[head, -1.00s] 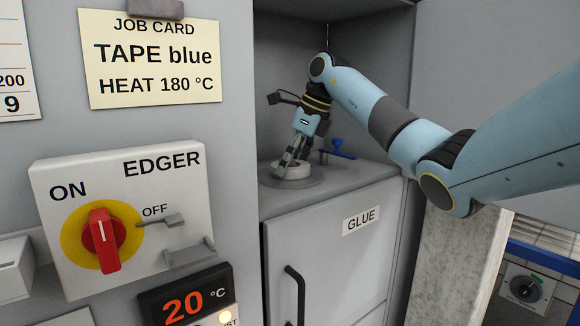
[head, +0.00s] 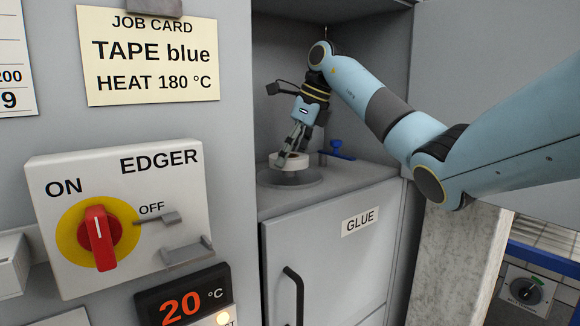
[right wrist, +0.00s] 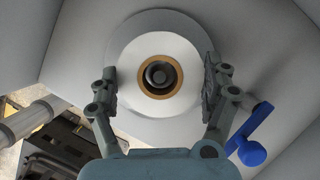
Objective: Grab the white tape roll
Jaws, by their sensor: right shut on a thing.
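The white tape roll (head: 298,160) is a thick white ring in the recess above the glue door. In the right wrist view the roll (right wrist: 132,68) shows a tan core around a dark spindle end. My right gripper (head: 291,158) is shut on the roll, with one finger at each side of its rim in the right wrist view (right wrist: 160,85). My left gripper is not in view. The job card (head: 148,56) reads TAPE blue, HEAT 180 °C.
A blue lever (head: 338,150) stands right beside the roll, also in the right wrist view (right wrist: 252,148). The recess walls close in around the arm. The edger switch panel (head: 185,225) and a display reading 20 °C (head: 182,306) are at left.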

